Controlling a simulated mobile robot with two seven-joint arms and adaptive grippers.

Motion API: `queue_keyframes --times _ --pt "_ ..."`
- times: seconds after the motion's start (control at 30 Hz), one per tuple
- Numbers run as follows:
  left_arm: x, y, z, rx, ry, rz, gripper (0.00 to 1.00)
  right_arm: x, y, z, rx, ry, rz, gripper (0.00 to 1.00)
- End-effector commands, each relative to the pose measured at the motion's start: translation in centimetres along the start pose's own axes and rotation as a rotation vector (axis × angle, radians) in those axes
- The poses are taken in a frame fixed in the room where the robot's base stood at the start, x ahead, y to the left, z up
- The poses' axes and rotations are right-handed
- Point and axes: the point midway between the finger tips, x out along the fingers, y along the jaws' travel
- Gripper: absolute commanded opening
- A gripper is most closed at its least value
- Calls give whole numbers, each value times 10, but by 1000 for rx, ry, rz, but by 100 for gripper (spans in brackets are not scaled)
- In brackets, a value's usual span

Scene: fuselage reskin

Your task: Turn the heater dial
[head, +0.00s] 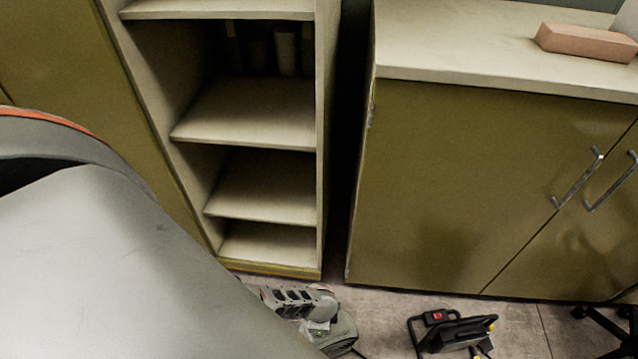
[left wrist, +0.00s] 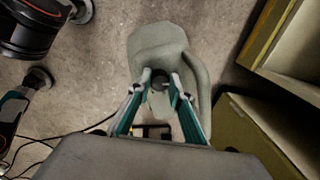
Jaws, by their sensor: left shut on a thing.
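The heater (left wrist: 160,40) is a grey-green rounded body on the floor in the left wrist view. Part of it shows at the bottom of the head view (head: 343,333). Its dial (left wrist: 160,80) is a small dark round knob. My left gripper (left wrist: 161,78) has its teal-sided fingers on either side of the dial, shut on it. The fingertips hide the dial's sides, and I cannot tell its setting. In the head view my large pale arm link covers the lower left and part of the gripper. My right gripper is in neither view.
An open shelf unit (head: 245,115) stands behind the heater. A green cabinet (head: 460,180) with a pinkish block (head: 588,42) on top stands to its right. A black device with a red switch (head: 455,332) lies on the floor. Cables (left wrist: 60,137) run along the floor at left.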

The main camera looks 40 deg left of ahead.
Motion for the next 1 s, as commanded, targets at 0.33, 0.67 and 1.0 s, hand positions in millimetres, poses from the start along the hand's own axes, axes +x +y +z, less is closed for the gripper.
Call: queue_keyframes --times 0.33,0.67,1.0 --pt "0 3 -1 -208 -8 3 0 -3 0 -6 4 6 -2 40" --pt "1 3 -1 -277 -10 3 0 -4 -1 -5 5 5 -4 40" --pt "1 3 -1 -282 -10 3 0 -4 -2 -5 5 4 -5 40"
